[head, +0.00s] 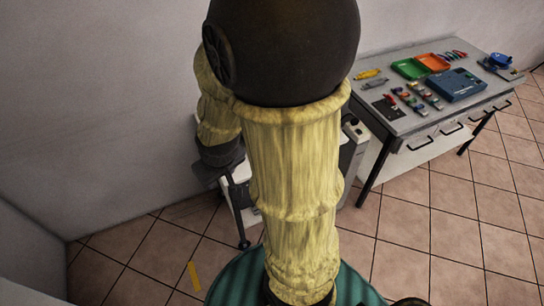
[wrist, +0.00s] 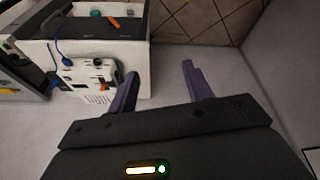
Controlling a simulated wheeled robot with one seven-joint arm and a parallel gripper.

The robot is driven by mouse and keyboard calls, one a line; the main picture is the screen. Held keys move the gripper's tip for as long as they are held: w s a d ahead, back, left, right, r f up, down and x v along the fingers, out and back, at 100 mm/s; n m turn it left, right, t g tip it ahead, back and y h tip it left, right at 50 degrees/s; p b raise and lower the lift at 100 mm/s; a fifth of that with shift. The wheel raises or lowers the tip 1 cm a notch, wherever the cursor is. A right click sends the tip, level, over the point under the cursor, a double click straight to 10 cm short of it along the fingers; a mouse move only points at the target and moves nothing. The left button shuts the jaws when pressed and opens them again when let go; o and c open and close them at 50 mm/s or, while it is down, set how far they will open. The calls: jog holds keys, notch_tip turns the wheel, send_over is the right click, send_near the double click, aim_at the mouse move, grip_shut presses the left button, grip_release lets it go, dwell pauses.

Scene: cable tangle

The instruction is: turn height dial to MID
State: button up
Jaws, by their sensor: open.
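My gripper (wrist: 161,70) shows in the wrist view with two dark purple fingers spread apart and nothing between them. A white panel (wrist: 75,72) with a black knob (wrist: 98,62), an orange part and slots is left of the fingers. I cannot tell whether this knob is the height dial, and no MID mark is readable. A dark rounded part beside the panel is partly hidden by the left finger. In the head view my arm covers most of a white unit (head: 353,150) with a dark knob on top; the gripper's fingers cannot be made out there.
A grey workbench (head: 400,62) at the right holds green and orange trays (head: 433,62), a blue box (head: 456,84) and small parts. A blue cable (wrist: 64,60) runs by the white panel. Pale walls stand close at the left. Tiled floor is open at the lower right.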

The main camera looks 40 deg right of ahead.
jog(key=w+d+f+n+t+b, duration=0.1)
jog(key=w+d+f+t+b, duration=0.2)
jog(key=d+f+b, duration=0.7)
jog(key=w+d+f+n+t+b, duration=0.1)
jog(key=w+d+f+t+b, duration=0.4)
jog(key=f, duration=1)
jog(key=s+d+f+t+h+b, duration=0.1)
jog(key=s+d+f+t+b, duration=0.1)
jog(key=d+b, duration=0.3)
jog(key=s+d+f+m+t+h+b, duration=0.1)
jog(key=s+d+f+t+h+b, duration=0.1)
jog(key=s+d+f+t+b, duration=0.1)
jog(key=s+d+t+b, duration=0.1)
jog(key=s+d+b, duration=0.1)
jog(key=d+b, duration=0.1)
jog(key=shift+s+d+f+m, duration=0.15)
jog(key=shift+f+m, duration=0.05)
jog(key=shift+m, duration=0.1)
jog(key=x, duration=1.7)
jog(key=shift+d+p, duration=0.3)
jog(key=shift+p, duration=0.05)
